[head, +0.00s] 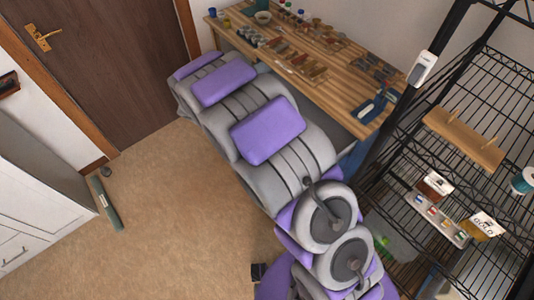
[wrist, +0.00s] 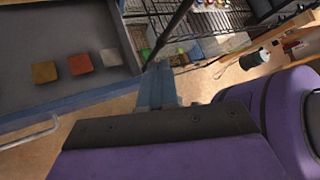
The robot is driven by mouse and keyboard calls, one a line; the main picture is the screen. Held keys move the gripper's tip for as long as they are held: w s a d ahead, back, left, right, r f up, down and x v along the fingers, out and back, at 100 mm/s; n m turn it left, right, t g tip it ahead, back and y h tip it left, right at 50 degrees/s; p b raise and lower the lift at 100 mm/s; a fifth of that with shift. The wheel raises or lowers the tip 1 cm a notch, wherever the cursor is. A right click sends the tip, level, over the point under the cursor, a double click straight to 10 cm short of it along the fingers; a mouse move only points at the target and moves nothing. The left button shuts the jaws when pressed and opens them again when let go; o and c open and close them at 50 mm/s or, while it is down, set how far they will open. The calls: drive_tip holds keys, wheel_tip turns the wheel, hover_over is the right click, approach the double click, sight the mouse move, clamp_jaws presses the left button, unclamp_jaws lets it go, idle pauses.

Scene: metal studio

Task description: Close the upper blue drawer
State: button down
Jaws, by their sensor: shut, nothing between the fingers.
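In the wrist view a blue-edged drawer (wrist: 70,103) stands open at the left. A pale bar handle (wrist: 32,137) shows below the blue edge. Whether this is the upper drawer I cannot tell. A blue upright part (wrist: 158,86) stands at the drawer's right end. My gripper (wrist: 165,126), dark and purple, is shut and empty in front of the drawer; contact is unclear. In the head view my arm hides most of the blue unit (head: 354,160) under the workbench.
A wooden workbench (head: 335,85) holds tools and small jars. A black wire rack (head: 425,130) stands at the right, with a wooden plank (head: 463,138) and a teal spool (head: 523,181). Open floor lies between.

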drive_tip(key=w+a+f+n+t+h+b, duration=0.15)
drive_tip(key=a+f+n+t, duration=0.25)
drive_tip(key=a+f+n, duration=0.65)
drive_tip(key=w+a+f+n+t+y, duration=0.1)
drive_tip(key=w+a+f+n+t, duration=0.2)
drive_tip(key=a+f+n+t, duration=0.7)
drive_tip(key=w+d+f+m+g+b, duration=0.1)
drive_tip(key=w+d+f+g, duration=0.1)
drive_tip(key=d, duration=0.5)
drive_tip(key=w+d+f+m+g+b, duration=0.1)
drive_tip(key=w+d+f+g, duration=0.2)
drive_tip(key=w+d, duration=0.3)
drive_tip(key=shift+d+f+b, duration=0.35)
drive_tip(key=shift+f, duration=0.05)
drive_tip(key=shift+d, duration=0.1)
drive_tip(key=shift+d+h, duration=0.1)
drive_tip(key=shift+h, duration=0.15)
drive_tip(key=b, duration=0.2)
hover_over(314, 119)
drive_tip(key=s+a, duration=0.2)
drive_tip(key=s, duration=0.3)
drive_tip(key=shift+w, duration=0.15)
drive_tip(key=shift+r, duration=0.15)
